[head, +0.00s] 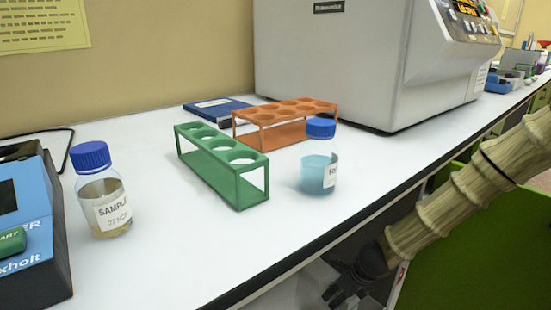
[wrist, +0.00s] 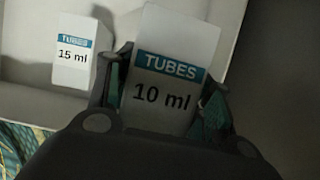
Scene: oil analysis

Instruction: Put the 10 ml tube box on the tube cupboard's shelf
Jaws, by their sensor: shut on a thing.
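The 10 ml tube box (wrist: 162,92) is white with a teal "TUBES" band, seen close up in the wrist view. My gripper (wrist: 165,75) is shut on it, with one finger at each side. In the head view my gripper (head: 347,288) is low, below the front edge of the counter, and the box cannot be made out there. A 15 ml tube box (wrist: 75,62) stands to the left in the wrist view, inside a pale compartment (wrist: 22,85) that may be the tube cupboard. Whether the held box touches a surface beneath it cannot be told.
The white counter (head: 150,265) holds a green rack (head: 222,168), an orange rack (head: 285,122), a blue-capped bottle (head: 318,160), a sample bottle (head: 103,195) and a large grey machine (head: 350,70). A green panel (head: 480,245) stands at the lower right, beside my arm.

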